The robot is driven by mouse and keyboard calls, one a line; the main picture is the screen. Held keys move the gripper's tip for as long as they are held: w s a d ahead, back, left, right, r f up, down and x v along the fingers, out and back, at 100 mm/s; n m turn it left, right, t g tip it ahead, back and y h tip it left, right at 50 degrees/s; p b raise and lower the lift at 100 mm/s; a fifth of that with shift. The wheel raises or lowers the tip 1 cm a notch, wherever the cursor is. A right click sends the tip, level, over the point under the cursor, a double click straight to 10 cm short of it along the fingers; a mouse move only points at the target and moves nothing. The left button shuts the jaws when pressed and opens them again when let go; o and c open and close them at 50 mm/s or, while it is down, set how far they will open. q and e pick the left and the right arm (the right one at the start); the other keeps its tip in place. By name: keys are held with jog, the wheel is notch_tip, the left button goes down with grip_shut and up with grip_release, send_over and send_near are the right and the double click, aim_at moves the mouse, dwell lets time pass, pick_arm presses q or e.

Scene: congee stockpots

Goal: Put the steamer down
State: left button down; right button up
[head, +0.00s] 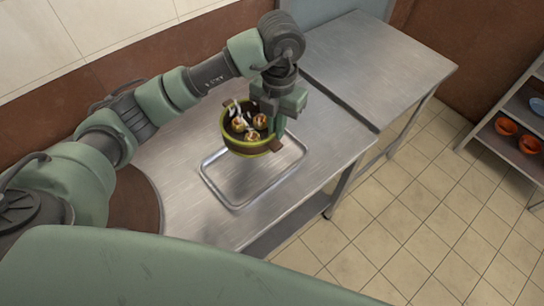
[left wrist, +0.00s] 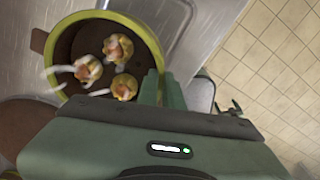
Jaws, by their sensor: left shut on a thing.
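The steamer (head: 251,145) is a round, yellow-green rimmed basket with a dark inside and brown side handles. It holds three dumplings and some white pieces. My left gripper (head: 277,126) is shut on its right side and holds it over the metal table (head: 180,180). The left wrist view also shows the steamer (left wrist: 148,42) at the gripper (left wrist: 160,88). Below it in the head view is a rectangular metal tray (head: 208,180), partly hidden by the steamer. The steamer looks raised above the tray, but the exact gap is hard to tell. My right gripper is not in view.
A second metal table (head: 385,60) adjoins at the back right and is bare. A shelf (head: 508,135) with orange bowls (head: 507,126) stands at the far right. A brown round surface (head: 130,203) is at the left. Tiled floor (head: 420,200) lies open at the right.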

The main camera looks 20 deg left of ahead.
pick_arm(q)
notch_tip(320, 180, down, 12)
jog(key=shift+p, duration=0.75)
jog(key=shift+f, duration=0.35)
jog(key=shift+f, duration=0.25)
jog(key=c, duration=1.6)
grip_release()
jog(key=shift+r, duration=0.1)
jog(key=shift+r, duration=0.1)
